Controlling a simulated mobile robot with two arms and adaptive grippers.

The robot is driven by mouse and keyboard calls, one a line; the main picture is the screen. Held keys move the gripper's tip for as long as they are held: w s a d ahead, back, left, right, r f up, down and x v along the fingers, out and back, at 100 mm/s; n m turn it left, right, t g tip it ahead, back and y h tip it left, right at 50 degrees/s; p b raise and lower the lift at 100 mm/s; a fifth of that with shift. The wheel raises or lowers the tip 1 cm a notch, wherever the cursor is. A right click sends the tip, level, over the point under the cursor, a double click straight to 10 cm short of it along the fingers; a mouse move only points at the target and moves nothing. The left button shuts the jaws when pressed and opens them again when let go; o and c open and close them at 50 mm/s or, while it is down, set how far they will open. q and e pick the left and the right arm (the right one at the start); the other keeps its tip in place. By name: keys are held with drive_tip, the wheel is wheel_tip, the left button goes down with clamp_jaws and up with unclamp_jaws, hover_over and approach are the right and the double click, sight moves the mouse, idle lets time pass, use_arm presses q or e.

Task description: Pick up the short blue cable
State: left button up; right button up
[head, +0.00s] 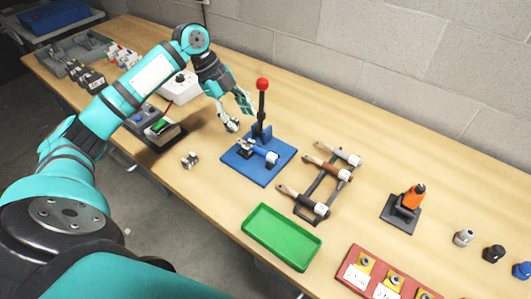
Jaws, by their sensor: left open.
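A short blue piece with a pale end, which looks like the short blue cable (263,153), lies on the blue base of a lever press (245,172). Its other end sits near the small metal part at the press's left side. My left gripper (240,114) is open and empty. It hangs above and behind the press, just left of the red-knobbed lever, apart from the cable. My right gripper is out of view.
A dark rack (313,193) holding several handled pieces stands right of the press. A green tray (282,237) lies in front. A black and orange stand (404,206) is further right. A small metal part (189,160) and a box with a green switch (158,127) are left.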

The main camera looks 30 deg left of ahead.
use_arm(q)
drive_tip(key=p, duration=0.1)
approach(263, 151)
drive_tip(key=x, duration=0.3)
drive_tip(key=shift+w+a+f, duration=0.1)
drive_tip(key=shift+a, duration=0.2)
drive_tip(key=shift+w+d+f, duration=0.1)
drive_tip(key=shift+d+f, duration=0.1)
drive_tip(key=shift+f, duration=0.25)
drive_tip(key=p+x, duration=0.1)
drive_tip(key=x, duration=0.1)
drive_tip(key=p+x, duration=0.1)
drive_tip(key=x, duration=0.2)
drive_tip(key=shift+d+r, duration=0.15)
drive_tip(key=shift+d, duration=0.1)
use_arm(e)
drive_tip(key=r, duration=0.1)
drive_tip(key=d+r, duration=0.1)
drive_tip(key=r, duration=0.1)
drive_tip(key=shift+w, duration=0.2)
use_arm(q)
drive_tip(key=shift+c, duration=0.3)
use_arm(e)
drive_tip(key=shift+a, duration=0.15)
use_arm(q)
drive_tip(key=shift+c, duration=1.3)
clamp_jaws()
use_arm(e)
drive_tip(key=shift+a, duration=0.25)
